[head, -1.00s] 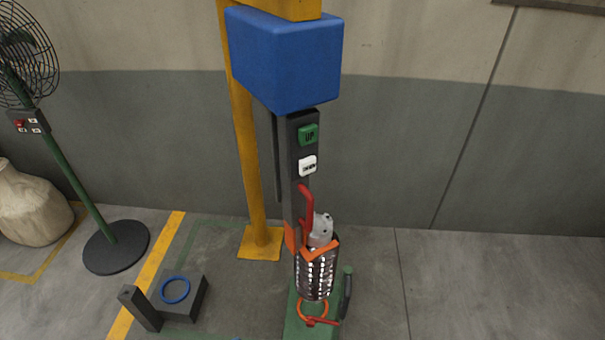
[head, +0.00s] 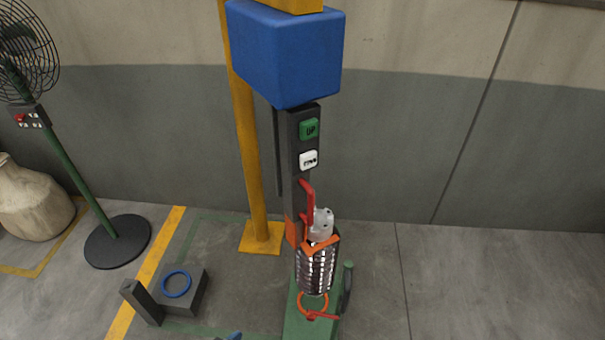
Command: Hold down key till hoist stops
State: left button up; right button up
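A hoist with a blue box-shaped housing (head: 285,55) hangs from a yellow post (head: 248,150) in the head view. Below it is a dark control bar (head: 293,172) with a green UP key (head: 309,129) and, under it, a white key (head: 308,160), probably DOWN. A red hook-like part (head: 307,200) is at the bar's lower end, beside a grey-white fitting (head: 322,222) and a ribbed metallic cylinder (head: 316,268) with an orange collar. Nothing touches either key.
A green base (head: 299,322) with an orange ring (head: 313,303) stands under the cylinder. A grey block with a blue ring (head: 176,284) sits left on the floor. A fan (head: 118,242) and a beige sack (head: 33,205) stand far left. Floor at right is clear.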

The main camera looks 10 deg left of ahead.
aim_at(308, 160)
jog(key=l+u, duration=0.2)
jog(key=u, duration=0.15)
jog(key=i+l+u, duration=0.1)
jog(key=l+u, duration=0.15)
jog(key=u, duration=0.15)
jog(key=l+u, duration=0.2)
jog(key=u, duration=0.15)
jog(key=l+u, duration=0.2)
jog(key=l, duration=0.35)
jog(key=k+l+u, duration=0.2)
jog(key=l, duration=0.85)
jog(key=k+l, duration=0.15)
jog(key=l, duration=1)
jog(key=k+u, duration=0.05)
